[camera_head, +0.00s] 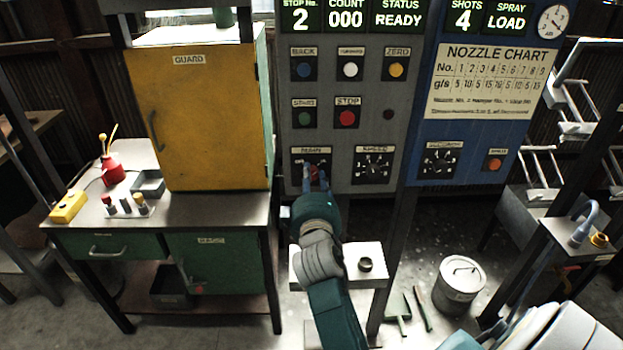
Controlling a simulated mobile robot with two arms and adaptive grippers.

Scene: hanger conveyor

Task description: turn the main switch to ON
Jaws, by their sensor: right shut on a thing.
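The main switch (315,176) is at the lower left of the grey control panel (333,136), under a label that reads MAIN. That gripper reaches up to the panel from below and is shut on the knob. The fingers and the hand hide much of the switch's plate, so I cannot tell which way the knob points. The display at the top reads stop 2, count 000, status READY. My left gripper is not in view.
The speed dial (374,165) sits close to the right of the switch. Several push buttons are above, including a red stop button (347,118). A yellow guard box (198,115) stands at the left. A small pale table (371,254) is below the panel.

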